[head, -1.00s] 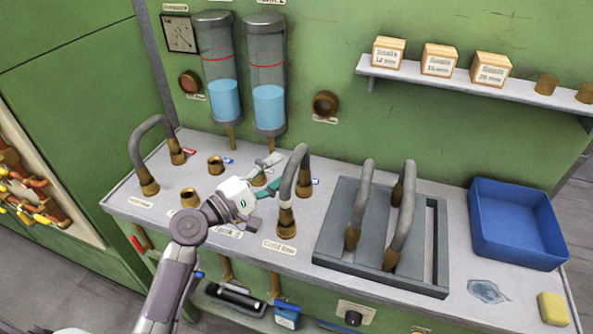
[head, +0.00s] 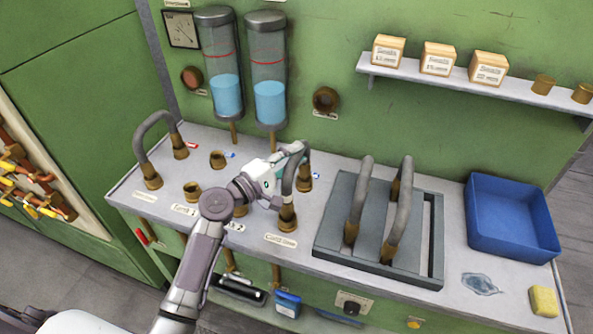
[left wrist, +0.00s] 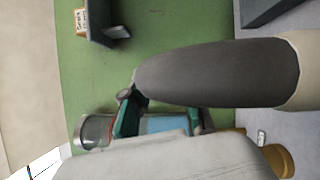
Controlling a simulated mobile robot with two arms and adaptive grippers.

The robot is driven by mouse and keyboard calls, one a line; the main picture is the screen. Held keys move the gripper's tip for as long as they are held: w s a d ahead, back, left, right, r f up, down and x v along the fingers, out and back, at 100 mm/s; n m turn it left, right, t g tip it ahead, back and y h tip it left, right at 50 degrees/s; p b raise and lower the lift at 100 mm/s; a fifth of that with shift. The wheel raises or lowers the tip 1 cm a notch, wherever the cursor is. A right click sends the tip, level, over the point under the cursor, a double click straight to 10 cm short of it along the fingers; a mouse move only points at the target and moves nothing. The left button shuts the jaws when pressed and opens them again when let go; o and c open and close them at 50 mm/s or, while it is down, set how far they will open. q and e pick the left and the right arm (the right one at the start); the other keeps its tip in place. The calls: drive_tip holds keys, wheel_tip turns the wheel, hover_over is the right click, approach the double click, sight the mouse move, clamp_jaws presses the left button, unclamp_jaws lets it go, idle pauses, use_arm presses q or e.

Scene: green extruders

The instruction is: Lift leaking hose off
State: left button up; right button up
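A grey arched hose with brass ends (head: 304,165) stands upright on the bench near the "Cold Line" label. My left gripper (head: 289,153) is at the upper part of this hose, its fingers overlapping the arch in the head view. No grip on the hose shows. I cannot tell which hose leaks. My right gripper is not in view.
Another arched hose (head: 153,128) stands at the left, near bare brass ports (head: 192,190). A grey rack (head: 327,234) holds two upright hoses (head: 358,200). A blue bin (head: 513,250), a puddle (head: 480,284) and a yellow sponge (head: 543,301) are at the right. Two liquid cylinders (head: 268,90) hang behind.

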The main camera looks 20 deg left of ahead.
use_arm(q)
clamp_jaws()
drive_tip(key=shift+r, duration=0.1)
